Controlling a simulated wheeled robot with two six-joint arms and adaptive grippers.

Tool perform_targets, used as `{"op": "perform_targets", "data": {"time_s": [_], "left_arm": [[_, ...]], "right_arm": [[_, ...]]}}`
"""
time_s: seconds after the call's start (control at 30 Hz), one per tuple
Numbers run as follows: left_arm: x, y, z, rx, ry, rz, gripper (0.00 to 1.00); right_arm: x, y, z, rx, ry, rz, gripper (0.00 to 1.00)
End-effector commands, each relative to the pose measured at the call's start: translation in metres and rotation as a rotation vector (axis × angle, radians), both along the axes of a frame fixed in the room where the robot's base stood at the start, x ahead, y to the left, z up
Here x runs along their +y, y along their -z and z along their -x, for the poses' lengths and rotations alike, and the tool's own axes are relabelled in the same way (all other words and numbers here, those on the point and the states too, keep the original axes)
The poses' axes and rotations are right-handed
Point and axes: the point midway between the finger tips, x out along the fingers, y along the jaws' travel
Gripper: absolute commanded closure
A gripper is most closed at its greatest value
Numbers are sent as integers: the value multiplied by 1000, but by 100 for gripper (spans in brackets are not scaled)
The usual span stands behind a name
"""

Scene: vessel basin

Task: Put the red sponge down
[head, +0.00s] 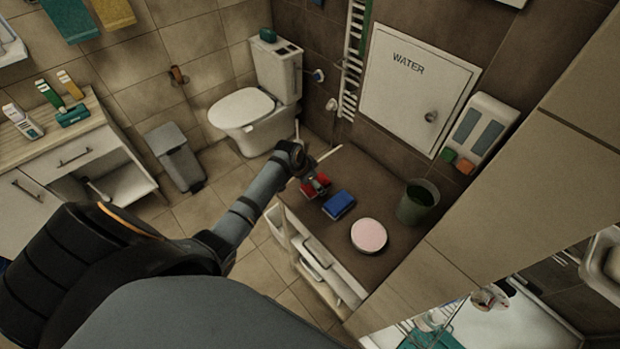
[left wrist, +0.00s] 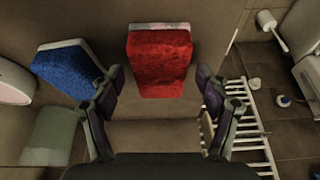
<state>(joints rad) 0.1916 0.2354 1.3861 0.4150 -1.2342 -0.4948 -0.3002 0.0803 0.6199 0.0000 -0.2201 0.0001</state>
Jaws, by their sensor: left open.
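The red sponge (head: 309,190) is on the brown counter top (head: 385,188), near its far left corner, partly hidden by my left gripper (head: 317,181) in the head view. In the left wrist view the red sponge (left wrist: 158,62) has a pale edge along its far side. My left gripper (left wrist: 157,82) is open there, with one finger on each side and a gap between each finger and the sponge. My right gripper is in neither view.
A blue sponge (head: 339,205) lies close beside the red one. A round pink-and-white thing (head: 369,235) and a green container (head: 418,203) stand farther right on the counter. A white towel rail (head: 353,60) and a toilet (head: 245,108) are behind.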

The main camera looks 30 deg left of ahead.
Motion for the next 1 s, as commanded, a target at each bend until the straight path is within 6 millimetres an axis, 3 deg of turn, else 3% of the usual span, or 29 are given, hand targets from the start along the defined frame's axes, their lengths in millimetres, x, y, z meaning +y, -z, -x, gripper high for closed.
{"op": "perform_targets", "data": {"time_s": [0.2, 0.4, 0.6, 1.0], "left_arm": [[5, -41, 14, -6, 4, -5, 24], [12, -80, 27, -3, 1, -5, 24], [13, -93, 32, -1, 1, -1, 24], [13, -93, 31, -1, 1, -1, 24]], "right_arm": [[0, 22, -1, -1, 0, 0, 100], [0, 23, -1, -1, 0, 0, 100], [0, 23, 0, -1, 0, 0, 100], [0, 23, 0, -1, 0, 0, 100]]}}
